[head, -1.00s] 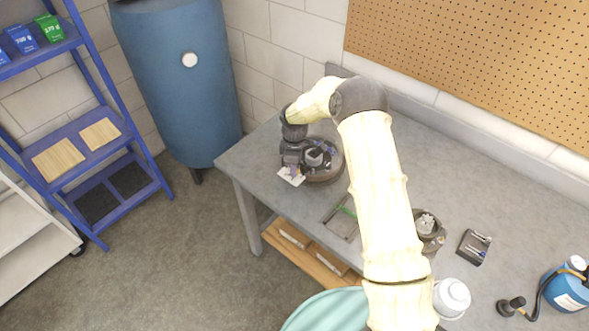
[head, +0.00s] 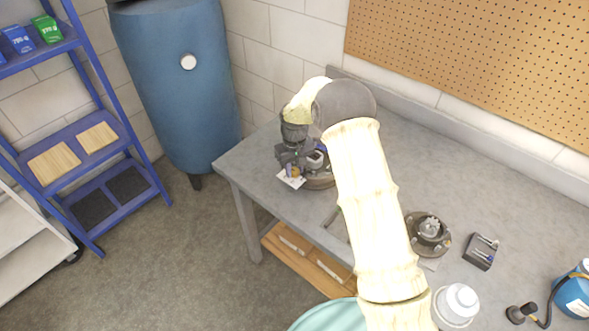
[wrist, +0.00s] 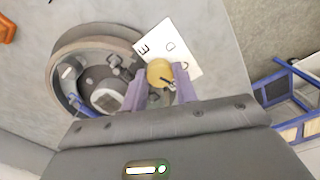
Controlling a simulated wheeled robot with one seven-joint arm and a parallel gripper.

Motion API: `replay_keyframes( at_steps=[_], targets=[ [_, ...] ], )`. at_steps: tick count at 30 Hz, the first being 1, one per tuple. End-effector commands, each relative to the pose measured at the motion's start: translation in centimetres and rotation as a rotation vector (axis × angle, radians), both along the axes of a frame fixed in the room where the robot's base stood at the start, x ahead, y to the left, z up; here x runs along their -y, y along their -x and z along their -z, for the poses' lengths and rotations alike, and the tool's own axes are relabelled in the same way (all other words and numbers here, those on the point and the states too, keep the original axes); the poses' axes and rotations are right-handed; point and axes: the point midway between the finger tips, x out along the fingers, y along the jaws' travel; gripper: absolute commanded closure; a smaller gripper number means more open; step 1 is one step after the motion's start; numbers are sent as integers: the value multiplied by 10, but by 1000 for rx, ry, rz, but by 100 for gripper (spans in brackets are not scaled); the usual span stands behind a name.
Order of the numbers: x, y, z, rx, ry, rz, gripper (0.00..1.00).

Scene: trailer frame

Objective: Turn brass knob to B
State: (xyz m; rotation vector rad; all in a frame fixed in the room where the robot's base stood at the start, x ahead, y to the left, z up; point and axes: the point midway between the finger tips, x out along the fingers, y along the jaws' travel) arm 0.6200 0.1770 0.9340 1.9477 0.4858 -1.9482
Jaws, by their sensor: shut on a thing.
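The brass knob (wrist: 160,72) is a round yellow disc with a dark pointer mark, seen in the wrist view between my fingertips. In the head view a small part of the knob (head: 295,171) shows under my gripper. My gripper (wrist: 161,84) is shut on the knob, one purple finger on each side. A white label plate (wrist: 172,42) with dark letters lies beside the knob; an E-like letter shows, the others are hard to read. The plate also shows in the head view (head: 290,180). The fingers hide part of the plate.
A round dark device (wrist: 92,80) stands against the knob's left side in the wrist view. The bench's left edge is close.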

Motion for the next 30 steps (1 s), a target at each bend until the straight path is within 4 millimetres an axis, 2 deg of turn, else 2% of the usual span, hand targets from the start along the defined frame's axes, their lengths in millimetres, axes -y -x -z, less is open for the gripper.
replay_keyframes(
  at_steps=[12, 20, 30],
  targets=[
    [0, -1, -1, 2, 0, 296, 94],
    [0, -1, -1, 1, -2, 363, 94],
    [0, -1, -1, 1, -2, 367, 94]
  ],
)
